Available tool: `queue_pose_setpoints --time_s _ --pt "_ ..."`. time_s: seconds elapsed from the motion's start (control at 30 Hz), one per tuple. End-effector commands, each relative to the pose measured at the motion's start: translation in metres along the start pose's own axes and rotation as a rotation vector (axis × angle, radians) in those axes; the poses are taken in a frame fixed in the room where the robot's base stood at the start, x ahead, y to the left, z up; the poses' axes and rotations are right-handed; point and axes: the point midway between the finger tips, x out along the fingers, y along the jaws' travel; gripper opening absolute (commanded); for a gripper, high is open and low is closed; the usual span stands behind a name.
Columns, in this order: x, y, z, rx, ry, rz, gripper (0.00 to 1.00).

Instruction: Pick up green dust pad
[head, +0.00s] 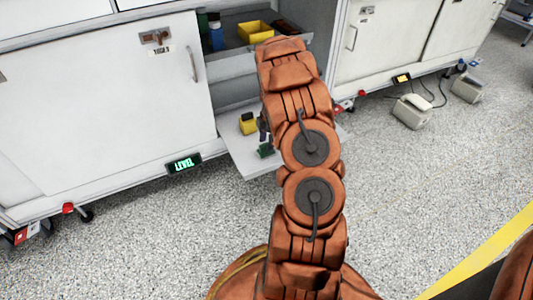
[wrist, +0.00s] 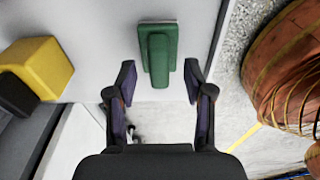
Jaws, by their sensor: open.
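The green dust pad (wrist: 158,52) lies on a light grey shelf, with a raised narrow handle-like block running along it. In the wrist view my gripper (wrist: 160,80) is open, one finger on each side of the pad's near end, with gaps on both sides. The fingers do not visibly touch it; their height over the shelf is hard to tell. In the head view the green pad (head: 265,150) shows at the shelf's middle, partly hidden by my arm, which also hides most of my gripper.
A yellow block with a black part (wrist: 42,66) sits left of the pad on the shelf (head: 248,165). Behind is an open cabinet bay with a yellow bin (head: 255,31) and a blue bottle (head: 216,38). A white cabinet door (head: 110,105) stands left. Speckled floor lies in front.

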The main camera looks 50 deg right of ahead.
Motion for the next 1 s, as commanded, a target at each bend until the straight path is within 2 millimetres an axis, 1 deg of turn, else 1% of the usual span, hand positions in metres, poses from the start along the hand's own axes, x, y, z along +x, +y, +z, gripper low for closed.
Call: queue_pose_setpoints --time_s 0.03,0.13,0.23,0.47,0.9,0.97,1.0 --pt "0.011 -0.001 0.001 0.0 -0.001 -0.002 0.52" --pt "0.019 0.0 0.001 0.001 0.0 0.001 0.52" --pt "0.022 0.0 0.001 0.001 -0.001 0.001 0.52" --pt "0.022 0.001 0.0 0.001 -0.001 0.002 0.52" --pt "0.021 0.001 0.0 0.001 -0.001 0.001 0.06" --pt "0.021 0.001 0.0 0.001 -0.001 0.001 0.0" --pt "0.021 0.0 0.0 0.001 -0.001 0.001 0.0"
